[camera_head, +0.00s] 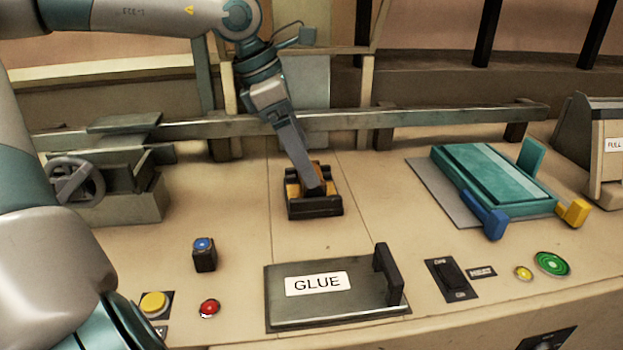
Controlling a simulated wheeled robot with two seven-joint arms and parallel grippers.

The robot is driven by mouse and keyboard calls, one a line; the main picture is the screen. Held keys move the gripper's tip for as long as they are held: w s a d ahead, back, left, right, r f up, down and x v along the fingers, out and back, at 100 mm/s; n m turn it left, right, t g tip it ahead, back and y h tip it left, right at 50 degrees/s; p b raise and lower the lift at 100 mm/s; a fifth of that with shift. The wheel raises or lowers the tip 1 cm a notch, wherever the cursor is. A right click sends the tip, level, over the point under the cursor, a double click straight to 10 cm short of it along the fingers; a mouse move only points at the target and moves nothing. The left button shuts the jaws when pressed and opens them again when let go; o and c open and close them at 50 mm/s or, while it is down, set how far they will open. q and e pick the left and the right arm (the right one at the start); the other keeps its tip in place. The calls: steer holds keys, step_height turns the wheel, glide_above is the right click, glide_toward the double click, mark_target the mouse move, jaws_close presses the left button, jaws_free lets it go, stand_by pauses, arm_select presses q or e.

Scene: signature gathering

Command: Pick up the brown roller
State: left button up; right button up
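A small black holder (315,208) stands on the bench in the middle of the view. A brown-orange piece (292,189), which looks like the roller, sits in it and is mostly hidden. My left gripper (316,188) reaches down from the upper left, with its fingertips at the holder and over the brown piece. I see the fingers edge-on, so I cannot tell whether they are open or shut, or whether they touch the roller. My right gripper is not in view.
A grey lid marked GLUE (335,303) with an upright black handle (388,275) lies in front. A blue-topped button box (204,255) and a red button (209,308) are at front left. A teal press (492,176) stands at right. A metal rail (430,117) runs behind.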

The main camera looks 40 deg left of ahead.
arm_select(q)
steer(key=shift+x, duration=1)
steer(key=shift+d+f, duration=0.1)
steer(key=shift+f, duration=0.2)
steer(key=shift+w, duration=0.1)
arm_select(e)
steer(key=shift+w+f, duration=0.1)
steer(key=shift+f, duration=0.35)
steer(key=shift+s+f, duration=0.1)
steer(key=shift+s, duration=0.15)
arm_select(q)
steer(key=c, duration=1.3)
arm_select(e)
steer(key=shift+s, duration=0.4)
